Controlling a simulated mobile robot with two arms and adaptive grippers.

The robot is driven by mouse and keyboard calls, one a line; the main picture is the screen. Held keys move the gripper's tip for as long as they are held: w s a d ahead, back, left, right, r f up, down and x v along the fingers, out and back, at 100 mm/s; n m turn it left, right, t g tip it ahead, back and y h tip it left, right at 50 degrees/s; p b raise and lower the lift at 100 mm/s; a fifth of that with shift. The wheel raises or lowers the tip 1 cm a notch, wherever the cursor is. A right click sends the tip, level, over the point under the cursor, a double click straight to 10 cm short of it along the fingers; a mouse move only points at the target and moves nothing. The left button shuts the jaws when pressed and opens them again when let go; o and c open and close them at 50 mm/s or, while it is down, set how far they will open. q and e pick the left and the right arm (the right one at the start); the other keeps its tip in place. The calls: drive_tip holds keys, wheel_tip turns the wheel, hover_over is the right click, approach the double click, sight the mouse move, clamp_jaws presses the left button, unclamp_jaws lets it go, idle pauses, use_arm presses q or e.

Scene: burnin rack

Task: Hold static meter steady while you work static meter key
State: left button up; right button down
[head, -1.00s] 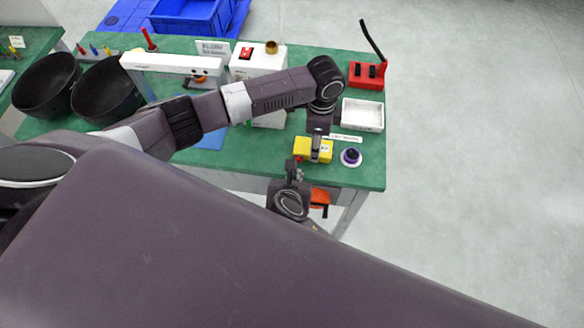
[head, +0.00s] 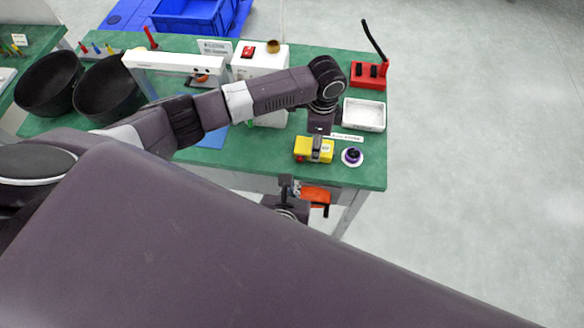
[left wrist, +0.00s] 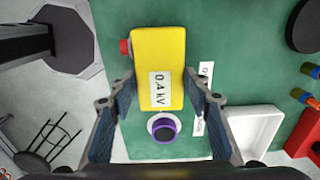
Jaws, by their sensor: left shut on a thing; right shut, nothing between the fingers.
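The static meter (head: 306,149) is a yellow box at the front right of the green table. In the left wrist view the meter (left wrist: 158,65) carries a white label reading "0.4 kV". Its red key (left wrist: 125,47) sticks out of one side; the key (head: 299,158) also shows at the near left of the meter in the head view. My left gripper (left wrist: 160,84) is shut on the meter, one finger on each side; the arm partly hides it in the head view. My right gripper (head: 288,186) is shut and empty, apart from the key, by the table's front edge.
A purple-ringed round item (head: 352,156) on a white base sits right of the meter. A white tray (head: 364,114) and a red holder (head: 369,75) stand behind it. An orange object (head: 315,194) is below the table's front edge.

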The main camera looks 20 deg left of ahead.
use_arm(q)
drive_tip(key=shift+a+f, duration=0.1)
drive_tip(key=shift+a, duration=0.05)
drive_tip(key=o, duration=1.3)
drive_tip(key=shift+w, duration=0.1)
drive_tip(key=shift+o, duration=0.2)
